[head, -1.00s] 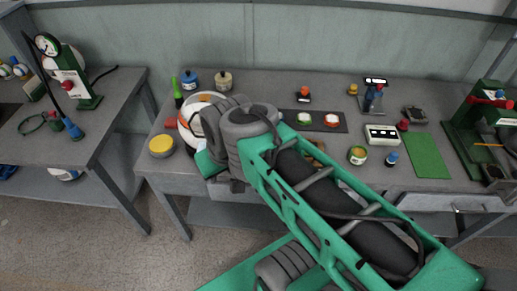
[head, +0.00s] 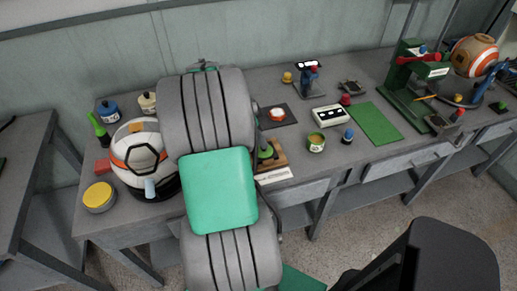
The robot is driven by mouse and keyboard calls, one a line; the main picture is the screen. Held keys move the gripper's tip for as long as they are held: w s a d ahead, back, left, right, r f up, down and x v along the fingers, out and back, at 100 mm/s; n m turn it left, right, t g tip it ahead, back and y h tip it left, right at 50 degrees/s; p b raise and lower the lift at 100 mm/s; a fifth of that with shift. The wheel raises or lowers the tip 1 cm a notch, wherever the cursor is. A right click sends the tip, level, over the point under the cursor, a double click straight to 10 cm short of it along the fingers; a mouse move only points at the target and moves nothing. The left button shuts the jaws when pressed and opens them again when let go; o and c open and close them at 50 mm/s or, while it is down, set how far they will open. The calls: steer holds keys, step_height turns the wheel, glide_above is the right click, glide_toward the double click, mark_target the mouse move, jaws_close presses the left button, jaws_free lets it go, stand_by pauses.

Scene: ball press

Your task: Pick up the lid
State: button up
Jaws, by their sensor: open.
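My large grey and green arm covers the middle of the bench, and my gripper is hidden behind it. A white and orange ball (head: 127,174) sits on a dark base at the left of the bench, left of my arm. A dark hexagonal outline (head: 147,141) shows on the ball, with a small light blue piece (head: 150,189) low at its front. I cannot tell whether the hexagon is an opening or a part set on the ball. No separate lid can be made out for sure. A round tin with a yellow top (head: 99,196) stands at the bench's front left corner.
Two small jars (head: 108,110) and a green bottle (head: 97,127) stand behind the ball. Right of my arm are a wooden block (head: 274,157), a white box (head: 331,116), a green mat (head: 376,124) and a green press (head: 405,80). A black chair (head: 432,258) stands at front right.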

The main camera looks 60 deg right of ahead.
steer(key=x, duration=0.3)
steer(key=w+p+x, duration=0.1)
steer(key=x, duration=0.1)
steer(key=shift+f, duration=0.35)
jaws_close()
